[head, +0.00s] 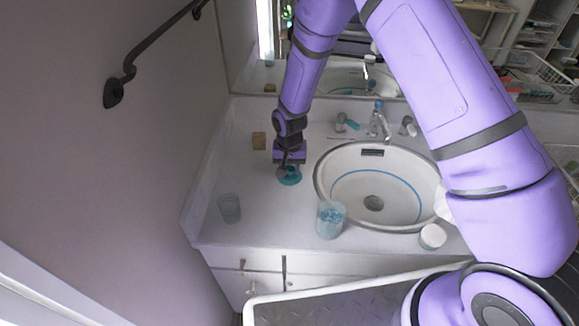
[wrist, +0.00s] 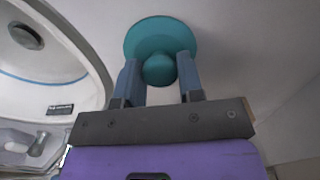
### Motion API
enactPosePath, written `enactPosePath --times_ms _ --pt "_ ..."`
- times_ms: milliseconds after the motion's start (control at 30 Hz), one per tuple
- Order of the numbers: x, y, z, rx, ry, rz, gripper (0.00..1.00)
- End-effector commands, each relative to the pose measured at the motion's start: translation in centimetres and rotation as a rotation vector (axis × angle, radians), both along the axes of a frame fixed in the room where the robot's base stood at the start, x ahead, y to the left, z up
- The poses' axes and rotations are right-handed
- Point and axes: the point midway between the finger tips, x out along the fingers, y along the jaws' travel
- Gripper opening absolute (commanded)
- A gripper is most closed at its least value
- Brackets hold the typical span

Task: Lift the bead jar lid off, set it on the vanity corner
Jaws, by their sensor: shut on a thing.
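The teal bead jar lid (head: 289,179) is a round disc with a knob. My gripper (head: 290,164) points down over it at the left of the basin. In the wrist view, the fingers of my gripper (wrist: 160,75) are shut on the knob of the lid (wrist: 160,35). The lid is low over the vanity top (head: 262,205); I cannot tell whether it touches. The bead jar (head: 331,222), clear with blue beads inside, stands open at the basin's front left, apart from the lid.
A clear tumbler (head: 229,208) stands near the vanity's left front corner. A small brown block (head: 259,141) sits at the back left. The basin (head: 325,180) and faucet (head: 380,122) are to the right. A white-topped container (head: 432,237) stands front right. The left counter between is clear.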

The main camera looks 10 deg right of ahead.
Motion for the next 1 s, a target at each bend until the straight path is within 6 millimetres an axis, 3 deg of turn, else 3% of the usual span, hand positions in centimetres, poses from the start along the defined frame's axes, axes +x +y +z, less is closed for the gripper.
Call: enactPosePath --times_ms 267,300,433,1000 --pt "0.00 0.00 -0.10 0.000 0.000 0.000 0.01" --pt "0.00 0.00 -0.10 0.000 0.000 0.000 0.37" --pt "0.00 -0.01 -0.11 0.000 0.000 0.000 0.65" --pt "-0.01 -0.01 -0.08 0.000 0.000 0.000 0.65"
